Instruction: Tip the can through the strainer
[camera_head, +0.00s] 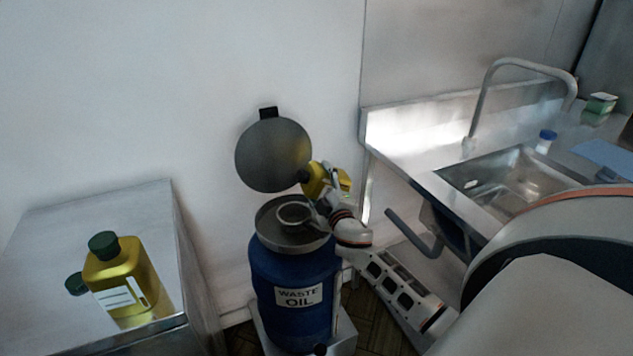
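A yellow can (313,183) lies tilted on its side, its dark mouth end pointing left, above the strainer (294,214). My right gripper (328,182) is closed around the can's body, at the end of the arm from the right. The strainer is a round ring on the open top of the blue waste oil drum (270,272); my gripper hides part of its right side. No stream of oil can be made out. My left gripper is not in view.
The drum's round grey lid (273,155) stands raised behind it. A metal table (40,235) at left holds a capped yellow container (122,280) and a loose dark green cap (76,284). A sink (505,185) with a tall faucet (480,105) is at right.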

